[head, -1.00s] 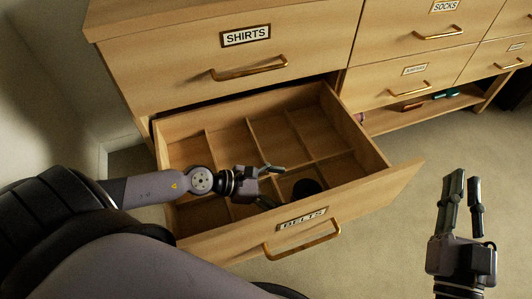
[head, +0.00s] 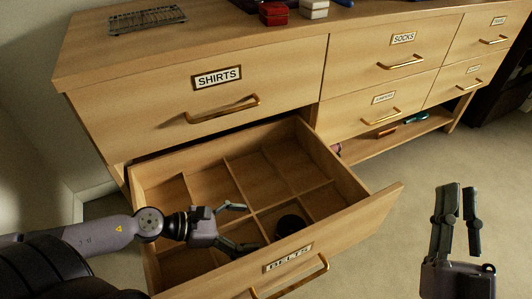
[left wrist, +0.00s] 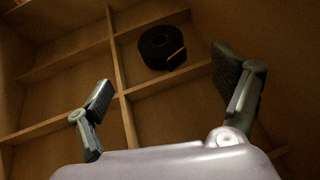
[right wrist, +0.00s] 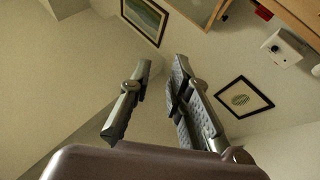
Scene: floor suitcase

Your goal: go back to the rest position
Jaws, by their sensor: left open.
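My left gripper (head: 236,227) is open and empty over the open BELTS drawer (head: 355,222). A rolled black belt (head: 290,224) lies in one of the drawer's compartments, just right of the left fingertips in the head view. The belt also shows in the left wrist view (left wrist: 158,50), beyond and between the open fingers (left wrist: 165,92), apart from them. My right gripper (head: 458,205) is raised at the right over the carpet, fingers pointing up. In the right wrist view its fingers (right wrist: 160,88) stand apart with nothing between them.
The dresser (head: 110,100) has closed SHIRTS (head: 218,95) and SOCKS (head: 400,60) drawers. A wire rack (head: 146,19) and a red box (head: 273,13) sit on top. Small items lie on the low shelf (head: 400,132). Carpet (head: 400,265) right of the open drawer is clear.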

